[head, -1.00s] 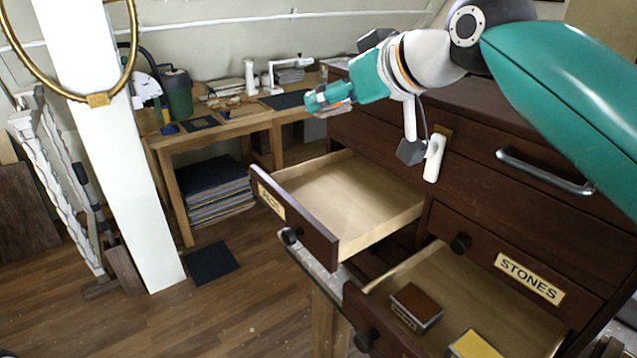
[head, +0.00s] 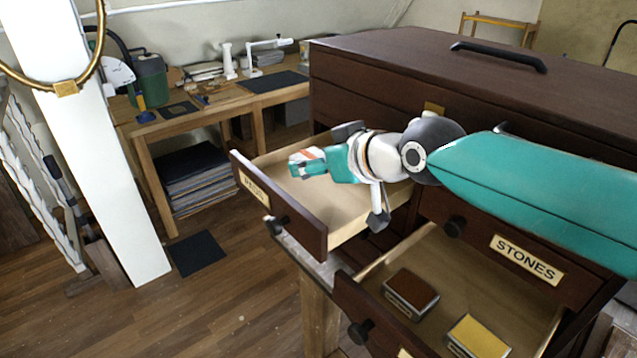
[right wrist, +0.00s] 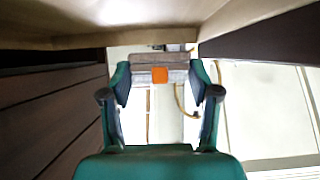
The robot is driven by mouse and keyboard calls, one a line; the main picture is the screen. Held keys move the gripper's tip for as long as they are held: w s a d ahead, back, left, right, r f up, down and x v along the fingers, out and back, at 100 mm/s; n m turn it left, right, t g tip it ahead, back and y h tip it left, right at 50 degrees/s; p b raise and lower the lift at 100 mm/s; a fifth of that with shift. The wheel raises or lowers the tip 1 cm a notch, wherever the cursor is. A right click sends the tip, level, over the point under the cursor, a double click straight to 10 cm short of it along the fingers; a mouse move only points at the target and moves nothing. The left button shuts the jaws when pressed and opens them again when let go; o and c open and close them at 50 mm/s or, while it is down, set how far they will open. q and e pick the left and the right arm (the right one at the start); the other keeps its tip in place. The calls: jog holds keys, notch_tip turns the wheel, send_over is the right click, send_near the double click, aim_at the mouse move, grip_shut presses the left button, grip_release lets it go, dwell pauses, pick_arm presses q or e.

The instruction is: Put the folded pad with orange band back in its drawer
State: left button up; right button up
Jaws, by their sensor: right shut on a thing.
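The folded pad (right wrist: 150,77), grey with an orange band, is between the fingers of my right gripper (right wrist: 160,92) in the right wrist view. In the head view the pad (head: 308,155) is small and partly covered by the teal fingers. My right gripper (head: 309,164) is shut on it, over the open upper-left drawer (head: 345,212). That drawer has a pale wooden inside and a brass label that looks like PADS. I cannot tell whether the pad touches the drawer floor. My left gripper is not in view.
A lower drawer (head: 440,262) is open too, holding a brown box (head: 411,292) and a yellow box (head: 479,336). A drawer front marked STONES (head: 526,259) is to its right. A workbench (head: 190,118) stands behind, at left.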

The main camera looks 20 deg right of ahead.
aim_at(318, 198)
jog(key=shift+f, duration=2.3)
jog(key=o, duration=1)
jog(key=shift+s+r, duration=0.1)
jog(key=shift+r, duration=0.05)
jog(key=b+v, duration=0.2)
jog(key=v, duration=0.9)
jog(key=shift+s+d+r, duration=0.1)
jog(key=shift+s+r, duration=0.05)
jog(key=shift+s, duration=0.2)
